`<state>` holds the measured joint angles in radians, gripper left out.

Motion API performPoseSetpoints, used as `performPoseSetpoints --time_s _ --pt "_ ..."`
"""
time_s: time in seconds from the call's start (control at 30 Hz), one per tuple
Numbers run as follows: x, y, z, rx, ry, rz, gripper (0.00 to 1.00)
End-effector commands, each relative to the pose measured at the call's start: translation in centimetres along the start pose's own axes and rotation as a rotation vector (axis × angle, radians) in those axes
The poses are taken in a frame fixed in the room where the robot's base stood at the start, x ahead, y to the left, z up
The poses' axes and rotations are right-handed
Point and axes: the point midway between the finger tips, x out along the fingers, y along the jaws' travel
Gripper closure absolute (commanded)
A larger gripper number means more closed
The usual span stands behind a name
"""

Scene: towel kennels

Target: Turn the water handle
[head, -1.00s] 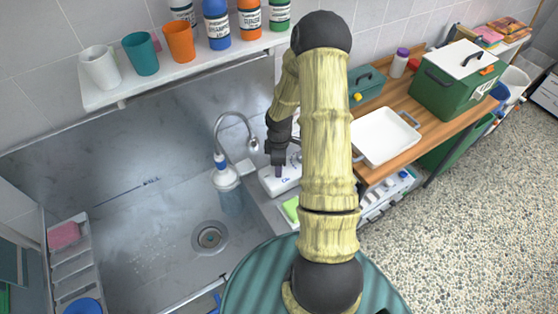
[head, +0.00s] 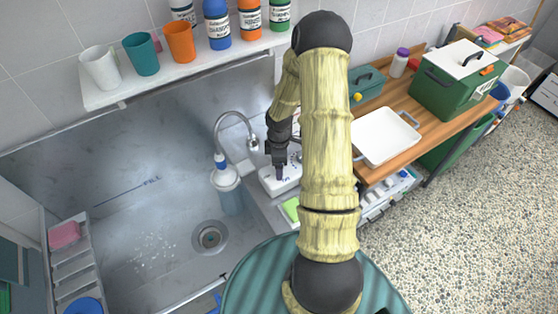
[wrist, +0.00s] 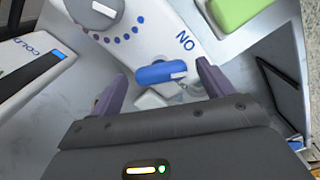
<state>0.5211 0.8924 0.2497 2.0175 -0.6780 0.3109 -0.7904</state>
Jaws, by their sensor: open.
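A short blue handle (wrist: 160,73) with a white mark sits on a white panel (wrist: 135,35) beside the word ON in the wrist view. My gripper (wrist: 160,82) is open, with one purple fingertip to each side of the handle and a visible gap to it. In the head view my gripper (head: 278,168) points down at the white panel (head: 285,180) right of the curved faucet (head: 225,118); my arm partly covers this area, and the handle is hard to make out there.
A grey dial (wrist: 92,8) with blue dots and a white piece marked COLD (wrist: 25,72) are close by in the wrist view. A green sponge (head: 291,208) lies near the panel.

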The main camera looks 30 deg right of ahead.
Motion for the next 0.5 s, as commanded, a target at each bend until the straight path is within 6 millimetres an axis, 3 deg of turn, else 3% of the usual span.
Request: performPoseSetpoints --time_s 0.27,0.5 --pt "-1.5 0.1 0.1 0.002 0.001 0.002 0.2" --pt "-5.6 0.1 0.1 0.003 0.0 0.005 0.2"
